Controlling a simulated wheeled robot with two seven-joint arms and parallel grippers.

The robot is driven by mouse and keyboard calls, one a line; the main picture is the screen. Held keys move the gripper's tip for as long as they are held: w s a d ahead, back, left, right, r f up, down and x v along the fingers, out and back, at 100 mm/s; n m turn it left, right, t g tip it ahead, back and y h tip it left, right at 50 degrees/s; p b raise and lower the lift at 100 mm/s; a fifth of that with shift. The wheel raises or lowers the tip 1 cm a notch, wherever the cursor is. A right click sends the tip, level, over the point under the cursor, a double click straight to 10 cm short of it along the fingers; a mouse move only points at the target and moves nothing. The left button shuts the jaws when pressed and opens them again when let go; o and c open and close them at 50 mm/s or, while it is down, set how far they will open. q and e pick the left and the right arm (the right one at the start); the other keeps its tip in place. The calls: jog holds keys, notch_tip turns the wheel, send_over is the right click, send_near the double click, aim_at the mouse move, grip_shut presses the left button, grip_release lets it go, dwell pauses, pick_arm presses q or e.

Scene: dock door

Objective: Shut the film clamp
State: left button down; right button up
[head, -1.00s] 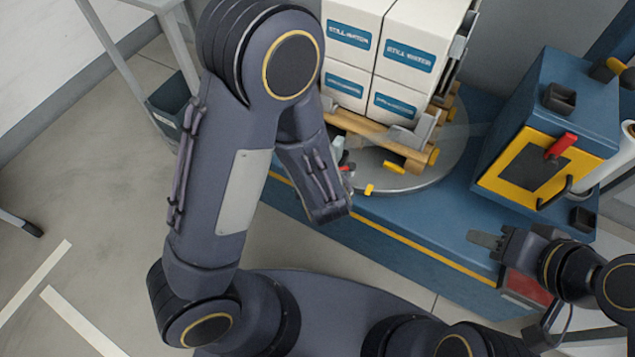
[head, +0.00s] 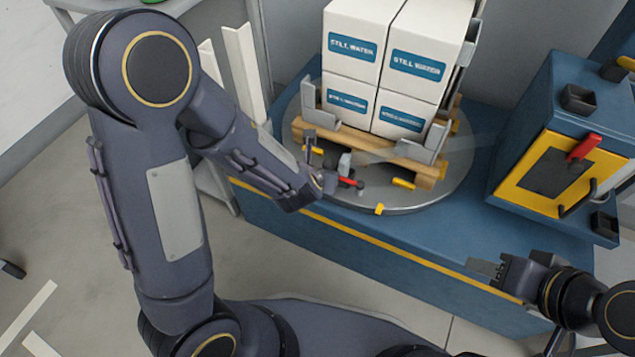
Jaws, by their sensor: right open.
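A small clamp with a grey block and a red-tipped lever (head: 350,182), which looks like the film clamp, sits on the round turntable (head: 455,190) in front of the pallet. My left gripper (head: 325,184) is right beside it, at its left. The hand partly hides the clamp, and I cannot tell whether they touch. The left fingers are too small and covered to read. My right gripper (head: 486,268) is open and empty, in front of the blue base at the lower right, well away from the clamp.
White still-water cartons (head: 352,45) stand on a wooden pallet (head: 425,172) between grey corner brackets. A blue cabinet (head: 560,110) with a yellow-framed panel and red handle stands at the right. The blue base (head: 400,248) has a yellow edge stripe. Grey floor lies in front.

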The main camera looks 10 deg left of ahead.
pick_arm(q)
jog(key=shift+w, duration=0.55)
pick_arm(e)
jog(key=shift+f, duration=0.35)
pick_arm(q)
jog(key=shift+w+a+r, duration=0.1)
jog(key=shift+w, duration=0.05)
pick_arm(e)
jog(key=shift+s, duration=0.1)
